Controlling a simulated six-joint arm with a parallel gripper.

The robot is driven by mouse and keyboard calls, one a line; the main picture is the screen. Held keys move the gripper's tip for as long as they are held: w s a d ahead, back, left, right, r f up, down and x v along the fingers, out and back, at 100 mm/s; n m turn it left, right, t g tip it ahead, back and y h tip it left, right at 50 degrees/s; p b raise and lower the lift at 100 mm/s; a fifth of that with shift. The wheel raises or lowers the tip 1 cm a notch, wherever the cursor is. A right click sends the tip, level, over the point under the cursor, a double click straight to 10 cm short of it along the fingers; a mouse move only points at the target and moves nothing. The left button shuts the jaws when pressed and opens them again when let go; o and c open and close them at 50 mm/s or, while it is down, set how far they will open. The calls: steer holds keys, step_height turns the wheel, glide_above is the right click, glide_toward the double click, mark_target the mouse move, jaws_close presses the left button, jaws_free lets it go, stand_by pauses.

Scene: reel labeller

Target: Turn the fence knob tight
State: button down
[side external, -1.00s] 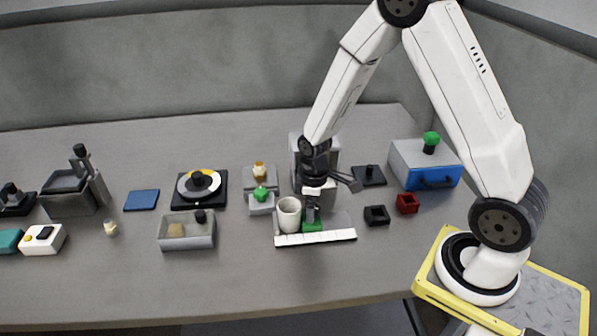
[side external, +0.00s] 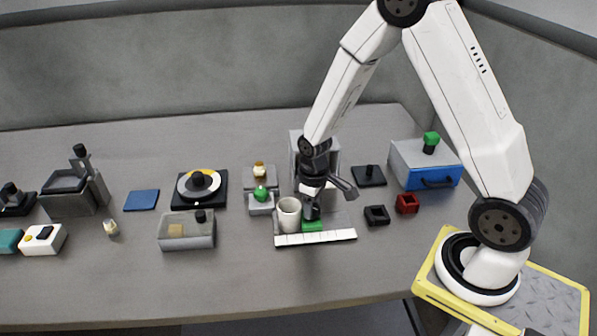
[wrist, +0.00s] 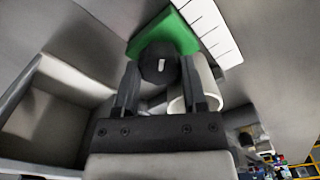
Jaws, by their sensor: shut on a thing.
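The fence knob (wrist: 160,64) is a dark round knob with a short white mark on top, seen in the wrist view between my fingers. It sits on the green fence block (wrist: 178,32), which also shows in the side view (side external: 313,226) beside the white scale strip (side external: 315,237). My gripper (side external: 312,214) points down over the block. In the wrist view its two dark fingers (wrist: 159,75) are closed on the knob's sides. In the side view the knob is mostly hidden by the gripper.
A white cup (side external: 289,215) stands close at the left of my gripper. A grey box (side external: 299,150) rises behind it. A black square holder (side external: 377,215) and a red one (side external: 407,203) lie to the right. The table in front of the scale is clear.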

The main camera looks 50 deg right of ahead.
steer(key=shift+m, duration=0.5)
steer(key=shift+c, duration=0.7)
jaws_free()
steer(key=shift+r, duration=0.1)
steer(key=shift+r, duration=3.8)
